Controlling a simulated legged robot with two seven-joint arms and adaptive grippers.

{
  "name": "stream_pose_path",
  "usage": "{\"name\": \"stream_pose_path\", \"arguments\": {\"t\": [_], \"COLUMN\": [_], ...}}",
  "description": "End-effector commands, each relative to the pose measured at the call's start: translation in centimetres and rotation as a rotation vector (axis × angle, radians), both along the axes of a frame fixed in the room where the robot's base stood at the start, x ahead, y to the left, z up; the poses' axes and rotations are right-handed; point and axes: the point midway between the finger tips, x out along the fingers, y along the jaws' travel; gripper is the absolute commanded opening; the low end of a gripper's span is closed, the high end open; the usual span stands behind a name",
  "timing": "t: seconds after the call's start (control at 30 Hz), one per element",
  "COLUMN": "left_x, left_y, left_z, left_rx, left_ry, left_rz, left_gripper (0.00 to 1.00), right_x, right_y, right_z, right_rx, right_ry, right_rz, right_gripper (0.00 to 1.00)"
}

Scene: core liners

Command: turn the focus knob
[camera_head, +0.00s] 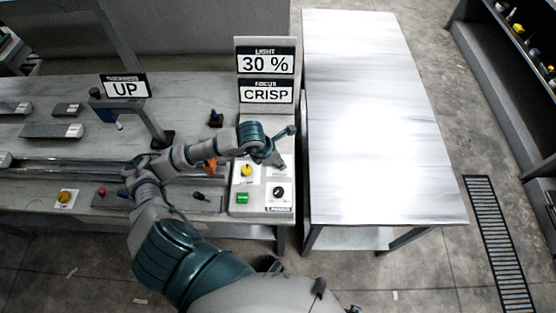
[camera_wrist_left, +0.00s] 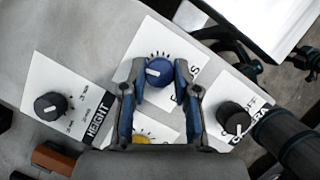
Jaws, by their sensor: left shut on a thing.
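The blue focus knob (camera_wrist_left: 160,71), with a white pointer mark, sits on a white plate (camera_wrist_left: 142,40) with tick marks, its lettering partly covered. My left gripper (camera_wrist_left: 158,80) has one finger on each side of the knob and is shut on it. In the head view my left gripper (camera_head: 268,152) is over the upper part of the control panel and hides the blue knob. The focus sign (camera_head: 266,92) on the panel's upright board reads CRISP. My right gripper is not in view.
A yellow knob (camera_head: 246,170), a green button (camera_head: 242,198) and a black knob (camera_head: 278,192) are close by on the panel. A black height knob (camera_wrist_left: 50,105) is at left in the wrist view. The light sign (camera_head: 266,61) reads 30 %. A bright table (camera_head: 375,120) stands to the right.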

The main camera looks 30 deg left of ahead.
Motion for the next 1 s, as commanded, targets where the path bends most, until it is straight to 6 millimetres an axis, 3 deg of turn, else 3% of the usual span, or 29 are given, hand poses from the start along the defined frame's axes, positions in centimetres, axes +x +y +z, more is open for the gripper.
{"name": "stream_pose_path", "arguments": {"t": [0.03,0.1,0.47,0.57,1.0], "left_x": [0.1,0.1,-0.1,-0.4,-3.3], "left_y": [0.1,0.1,0.0,0.3,2.1], "left_z": [0.1,0.1,0.4,1.5,9.7], "left_rx": [0.000,0.000,0.000,0.001,0.000], "left_ry": [-0.004,-0.003,-0.005,-0.005,-0.006], "left_rz": [0.003,0.002,0.000,0.001,0.001], "left_gripper": [0.37,0.55,0.55,0.55,0.55], "right_x": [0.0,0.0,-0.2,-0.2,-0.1], "right_y": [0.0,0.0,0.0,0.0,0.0], "right_z": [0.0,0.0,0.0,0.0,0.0], "right_rx": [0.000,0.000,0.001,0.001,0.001], "right_ry": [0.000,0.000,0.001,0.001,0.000], "right_rz": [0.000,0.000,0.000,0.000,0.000], "right_gripper": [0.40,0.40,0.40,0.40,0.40]}}
